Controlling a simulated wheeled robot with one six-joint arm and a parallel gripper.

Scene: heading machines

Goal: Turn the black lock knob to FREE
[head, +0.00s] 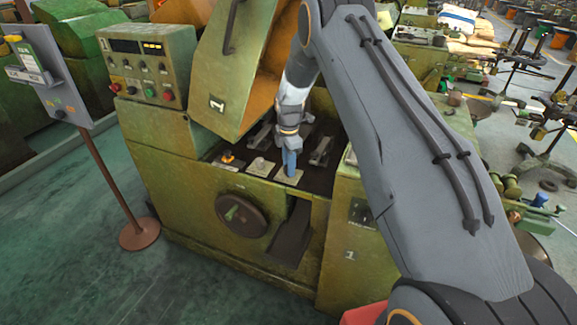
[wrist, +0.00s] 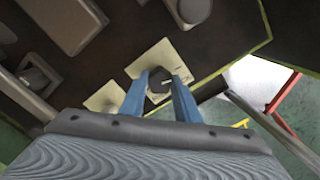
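The black lock knob (wrist: 160,81) shows in the wrist view as a dark round knob with a pale pointer line, on a cream plate (wrist: 182,67). The plate's lettering is too small to read. My gripper (wrist: 161,98) has its two blue fingers apart, one on each side of the knob; I cannot tell whether they touch it. In the head view, my gripper (head: 289,160) points down at the rightmost cream plate (head: 287,178) in the green machine's open bay, and its fingers hide the knob.
A middle cream plate (head: 260,167) and an orange-topped control (head: 228,157) sit left of my gripper. The raised green hood (head: 225,75) stands close beside my arm. A large dark dial (head: 242,215) is on the machine front. A sign stand (head: 108,185) is at left.

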